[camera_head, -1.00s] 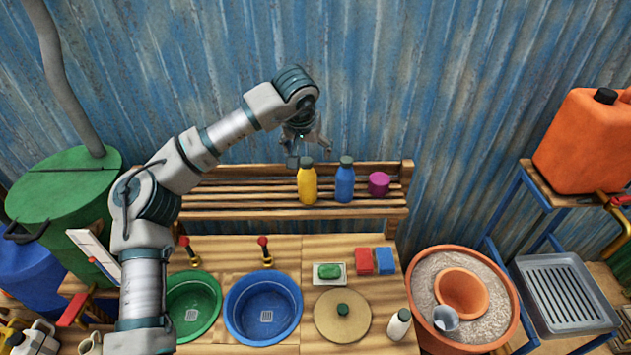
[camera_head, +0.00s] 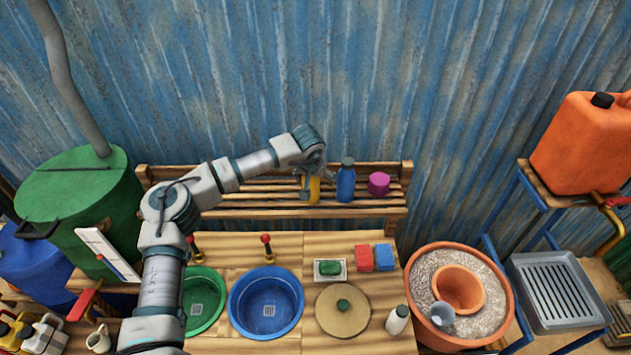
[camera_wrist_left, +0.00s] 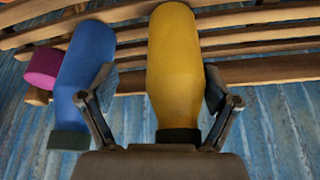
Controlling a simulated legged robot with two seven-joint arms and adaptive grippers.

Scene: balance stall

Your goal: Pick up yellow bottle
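The yellow bottle (camera_head: 314,189) stands on the slatted wooden shelf, partly hidden behind my left gripper (camera_head: 309,187) in the head view. In the left wrist view the yellow bottle (camera_wrist_left: 174,65) lies between the two fingers of my left gripper (camera_wrist_left: 160,85). The fingers are open, with a clear gap on the left side of the bottle; the right finger is close to it. I cannot tell whether that finger touches. My right gripper is not in view.
A blue bottle (camera_head: 346,183) stands just right of the yellow one; in the left wrist view the left finger is beside this blue bottle (camera_wrist_left: 82,75). A small magenta container (camera_head: 379,183) is further right. Blue and green basins sit on the counter below.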

